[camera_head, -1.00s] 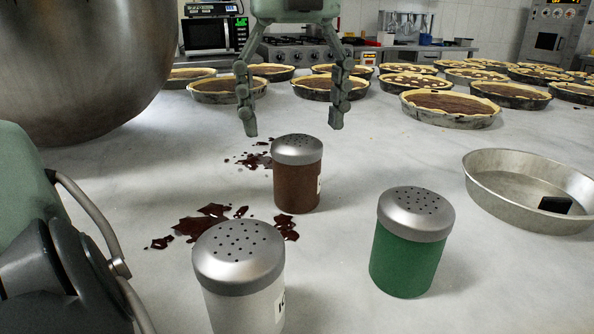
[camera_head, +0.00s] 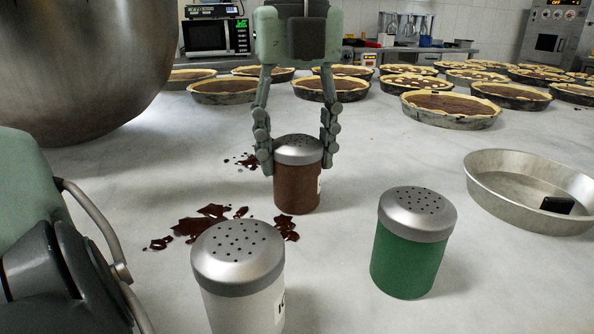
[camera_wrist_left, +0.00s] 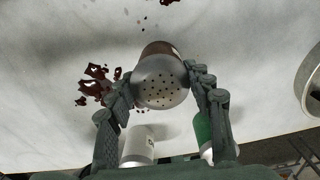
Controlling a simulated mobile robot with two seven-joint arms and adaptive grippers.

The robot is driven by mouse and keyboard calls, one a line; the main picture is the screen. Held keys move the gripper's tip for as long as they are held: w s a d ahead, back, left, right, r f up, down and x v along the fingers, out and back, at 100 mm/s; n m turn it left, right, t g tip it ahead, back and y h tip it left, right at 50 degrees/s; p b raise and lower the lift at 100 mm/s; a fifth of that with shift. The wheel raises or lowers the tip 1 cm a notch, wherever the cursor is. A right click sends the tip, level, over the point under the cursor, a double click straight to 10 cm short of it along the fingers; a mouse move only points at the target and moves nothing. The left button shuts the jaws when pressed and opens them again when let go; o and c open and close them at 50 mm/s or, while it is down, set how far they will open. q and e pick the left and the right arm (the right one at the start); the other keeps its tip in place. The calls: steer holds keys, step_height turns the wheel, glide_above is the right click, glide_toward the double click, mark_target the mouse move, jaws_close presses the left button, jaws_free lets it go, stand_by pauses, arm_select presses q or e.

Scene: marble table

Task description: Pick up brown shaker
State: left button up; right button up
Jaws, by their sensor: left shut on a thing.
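The brown shaker (camera_head: 297,188) with a silver perforated lid stands upright on the marble table in the head view. My left gripper (camera_head: 294,165) comes down from above with one finger on each side of it, shut on it near the lid. In the left wrist view the shaker's silver lid (camera_wrist_left: 160,82) sits between the fingers of the left gripper (camera_wrist_left: 160,88). The shaker's base appears to rest on the table. My right gripper is not in view.
A white shaker (camera_head: 240,275) stands in front and a green shaker (camera_head: 408,250) at front right. Dark red splashes (camera_head: 208,222) lie to the left. A metal pan (camera_head: 525,205) is at right, a large steel bowl (camera_head: 80,70) at left. Several pies (camera_head: 450,108) fill the back.

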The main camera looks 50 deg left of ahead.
arm_select(q)
steer(key=shift+r, duration=0.15)
steer(key=shift+c, duration=0.2)
steer(key=shift+r, duration=0.2)
step_height(320, 180, up, 6)
steer(key=shift+r+p, duration=0.15)
steer(key=shift+p, duration=0.3)
step_height(320, 180, up, 21)
steer(key=p, duration=0.3)
steer(key=shift+p, duration=0.4)
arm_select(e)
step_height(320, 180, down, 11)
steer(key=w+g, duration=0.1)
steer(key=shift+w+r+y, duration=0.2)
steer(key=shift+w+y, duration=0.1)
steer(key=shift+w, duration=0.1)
